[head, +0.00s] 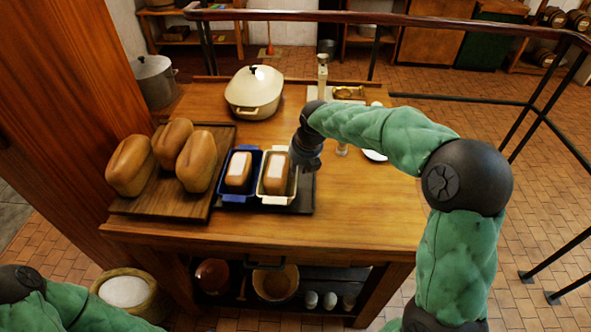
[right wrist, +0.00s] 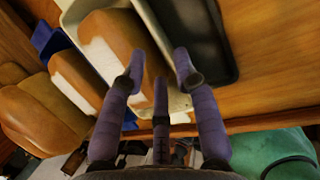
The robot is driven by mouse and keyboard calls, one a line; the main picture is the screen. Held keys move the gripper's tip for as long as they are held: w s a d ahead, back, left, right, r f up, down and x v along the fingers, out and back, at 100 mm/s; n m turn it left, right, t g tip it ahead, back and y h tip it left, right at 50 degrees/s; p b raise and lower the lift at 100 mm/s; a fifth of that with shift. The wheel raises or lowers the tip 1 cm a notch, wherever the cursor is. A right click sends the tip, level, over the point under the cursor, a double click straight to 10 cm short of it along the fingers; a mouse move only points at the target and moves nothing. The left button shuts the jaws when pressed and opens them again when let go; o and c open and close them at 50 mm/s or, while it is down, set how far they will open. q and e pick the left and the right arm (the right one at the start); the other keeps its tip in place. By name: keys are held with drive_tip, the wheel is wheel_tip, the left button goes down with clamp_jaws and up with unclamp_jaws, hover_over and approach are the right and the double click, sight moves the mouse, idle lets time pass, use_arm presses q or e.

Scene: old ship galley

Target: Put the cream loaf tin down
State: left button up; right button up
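The cream loaf tin (head: 275,200) holds a brown loaf (head: 276,172) with a pale top strip. It sits upright on a dark tray (head: 303,195), right of a blue loaf tin (head: 236,200) with a similar loaf. My right gripper (head: 304,163) is at the cream tin's right side. In the right wrist view, its fingers (right wrist: 159,65) are apart, one over the loaf side and one over the tray side, with the tin's cream rim (right wrist: 153,28) between them. I see a gap around the rim, so the gripper looks open. My left gripper is out of view.
A wooden board (head: 160,207) with three loaves stands left of the tins. A cream lidded pot (head: 254,92) is behind them. A scale-like stand (head: 322,75) and a white plate (head: 374,155) are back right. The counter's front right (head: 365,215) is clear.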

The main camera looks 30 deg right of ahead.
drive_tip(key=p+v, duration=0.1)
drive_tip(key=v, duration=0.6)
drive_tip(key=shift+p, duration=0.35)
drive_tip(key=shift+f, duration=0.1)
